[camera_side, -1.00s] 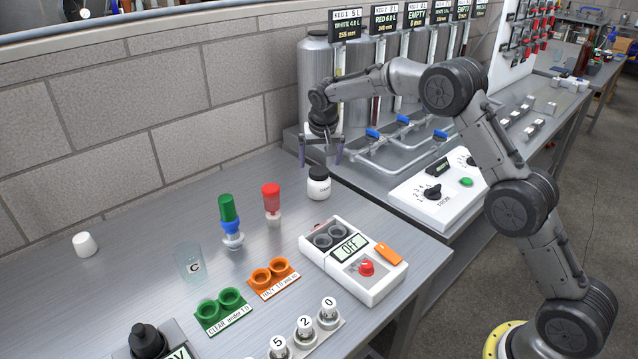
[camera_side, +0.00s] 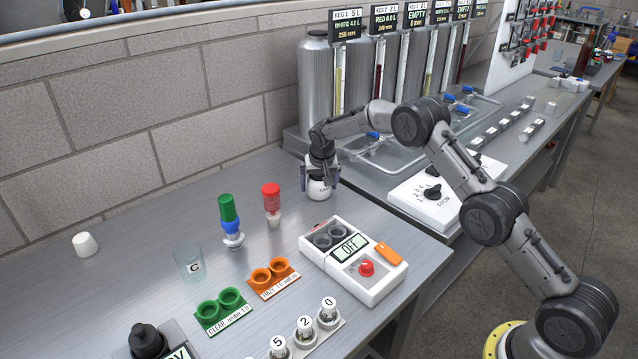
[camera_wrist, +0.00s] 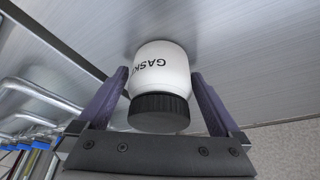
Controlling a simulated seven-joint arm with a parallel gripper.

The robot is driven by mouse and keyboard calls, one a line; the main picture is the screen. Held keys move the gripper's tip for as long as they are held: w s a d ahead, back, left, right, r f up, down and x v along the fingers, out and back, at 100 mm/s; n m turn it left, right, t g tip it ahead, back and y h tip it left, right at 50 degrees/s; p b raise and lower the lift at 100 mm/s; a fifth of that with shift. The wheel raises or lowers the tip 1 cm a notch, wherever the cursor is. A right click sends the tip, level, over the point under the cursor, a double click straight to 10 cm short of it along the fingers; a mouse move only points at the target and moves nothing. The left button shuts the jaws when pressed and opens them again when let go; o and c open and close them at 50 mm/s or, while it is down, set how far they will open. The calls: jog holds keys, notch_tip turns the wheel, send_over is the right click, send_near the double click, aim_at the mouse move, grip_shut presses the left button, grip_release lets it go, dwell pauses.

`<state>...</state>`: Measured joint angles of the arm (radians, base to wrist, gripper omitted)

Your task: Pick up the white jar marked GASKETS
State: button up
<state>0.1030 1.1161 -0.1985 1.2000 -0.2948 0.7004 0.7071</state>
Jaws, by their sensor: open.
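The white jar marked GASKETS (camera_side: 318,190) stands upright on the steel bench near its back right corner. In the wrist view the jar (camera_wrist: 160,68) shows its black ribbed lid and part of its lettering. My gripper (camera_side: 320,185) is lowered over the jar, pointing down. In the wrist view my gripper (camera_wrist: 158,95) is open, with one purple finger on each side of the jar. A small gap shows by the right finger; contact at the left finger is hard to tell. The lid is mostly hidden by my gripper in the side view.
A tester reading OFF (camera_side: 352,262) stands in front of the jar. A red-capped item (camera_side: 271,205) and a green-and-blue one (camera_side: 230,222) stand to its left. Kegs (camera_side: 318,85) and pipework with blue valves stand behind right. The bench's left back area is mostly clear.

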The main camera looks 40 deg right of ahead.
jog(key=shift+f, duration=0.1)
jog(key=c, duration=1.2)
jog(key=shift+c, duration=0.5)
